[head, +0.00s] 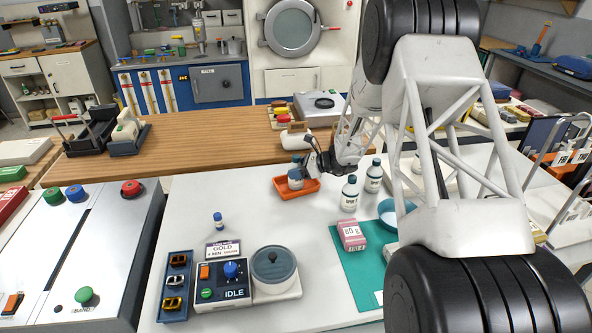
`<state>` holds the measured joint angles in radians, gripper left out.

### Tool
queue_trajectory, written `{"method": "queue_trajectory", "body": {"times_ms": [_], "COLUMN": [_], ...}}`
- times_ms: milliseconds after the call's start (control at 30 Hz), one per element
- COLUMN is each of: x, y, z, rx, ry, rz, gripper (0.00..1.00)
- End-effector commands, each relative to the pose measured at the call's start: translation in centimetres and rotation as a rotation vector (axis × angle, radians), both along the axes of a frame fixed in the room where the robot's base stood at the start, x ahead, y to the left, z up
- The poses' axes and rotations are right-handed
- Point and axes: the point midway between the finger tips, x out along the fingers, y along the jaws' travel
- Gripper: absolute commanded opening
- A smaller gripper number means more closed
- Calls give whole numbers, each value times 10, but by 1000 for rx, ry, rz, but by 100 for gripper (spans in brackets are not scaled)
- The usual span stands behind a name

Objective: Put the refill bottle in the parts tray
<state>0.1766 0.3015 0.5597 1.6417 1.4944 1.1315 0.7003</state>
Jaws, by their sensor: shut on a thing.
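A small white bottle with a dark blue cap (295,180) is upright at the orange tray (312,187), in the middle of the head view. My gripper (309,163) is shut on this bottle, reaching in from the right. The bottle's base appears within the tray's rim; I cannot tell whether it touches the tray floor. The fingertips are small and partly hidden by the bottle and the gripper body.
Two white bottles with dark caps (350,193) (374,176) stand right of the tray. A pink box (351,235) is on the green mat (352,275). A small blue-capped vial (218,223) stands left.

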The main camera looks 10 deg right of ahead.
Motion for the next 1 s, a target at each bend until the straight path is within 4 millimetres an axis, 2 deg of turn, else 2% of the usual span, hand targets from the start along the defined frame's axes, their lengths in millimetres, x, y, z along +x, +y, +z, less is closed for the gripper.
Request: {"method": "queue_trajectory", "body": {"times_ms": [433, 467, 600, 633, 1000], "x": [0, 0, 0, 0, 0], "y": [0, 0, 0, 0, 0], "z": [-3, -4, -4, -4, -1], "rx": [0, 0, 0, 0, 0], "ry": [-1, -1, -1, -1, -1], "rz": [0, 0, 0, 0, 0], "gripper": [28, 61, 83, 85, 85]}}
